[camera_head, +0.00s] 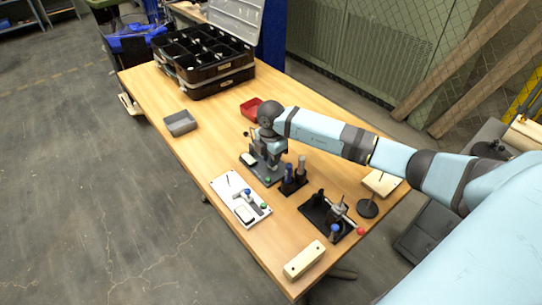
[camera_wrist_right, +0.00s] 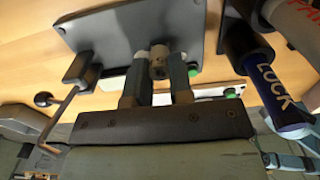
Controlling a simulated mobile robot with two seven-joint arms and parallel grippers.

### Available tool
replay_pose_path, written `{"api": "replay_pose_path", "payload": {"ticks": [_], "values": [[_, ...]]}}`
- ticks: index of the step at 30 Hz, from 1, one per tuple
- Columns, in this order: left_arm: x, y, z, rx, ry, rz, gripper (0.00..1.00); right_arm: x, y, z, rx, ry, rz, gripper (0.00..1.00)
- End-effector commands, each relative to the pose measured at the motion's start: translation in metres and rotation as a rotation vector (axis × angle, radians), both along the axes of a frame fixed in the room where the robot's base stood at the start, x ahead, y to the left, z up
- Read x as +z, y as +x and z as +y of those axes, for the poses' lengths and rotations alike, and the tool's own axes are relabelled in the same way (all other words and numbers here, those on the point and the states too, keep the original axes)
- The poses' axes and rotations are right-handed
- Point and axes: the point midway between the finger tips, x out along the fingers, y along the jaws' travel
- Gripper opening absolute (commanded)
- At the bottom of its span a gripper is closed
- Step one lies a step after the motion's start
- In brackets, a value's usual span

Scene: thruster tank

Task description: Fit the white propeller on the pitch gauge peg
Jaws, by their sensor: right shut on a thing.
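My right gripper (camera_wrist_right: 158,84) shows close up in the right wrist view. Its two dark fingers are shut on a small grey metal collar (camera_wrist_right: 158,62) with a hole in its face, in front of a grey plate (camera_wrist_right: 118,40). In the head view my right arm reaches in from the right, and its hand hides the fingertips over the grey fixture plate (camera_head: 268,180). I cannot make out a white propeller in either view. A thin upright peg stands on the white board (camera_head: 222,188); I cannot tell whether this is the pitch gauge. My left gripper is not in view.
A blue bottle marked LOCK (camera_wrist_right: 278,98) stands close to the right gripper.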

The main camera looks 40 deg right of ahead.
Motion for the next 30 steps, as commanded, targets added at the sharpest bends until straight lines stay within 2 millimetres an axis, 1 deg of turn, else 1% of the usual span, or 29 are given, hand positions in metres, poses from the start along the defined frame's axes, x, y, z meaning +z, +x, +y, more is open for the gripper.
{"api": "replay_pose_path", "payload": {"ticks": [12,22,30], "values": [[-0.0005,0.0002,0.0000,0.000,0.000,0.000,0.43,-0.0017,0.0000,0.0001,0.000,0.000,0.000,0.00],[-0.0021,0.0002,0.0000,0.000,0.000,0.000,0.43,-0.0092,0.0001,0.0002,0.000,0.000,-0.001,0.00],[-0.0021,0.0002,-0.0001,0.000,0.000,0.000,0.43,-0.0098,0.0001,0.0001,0.000,0.000,-0.001,0.00]]}}
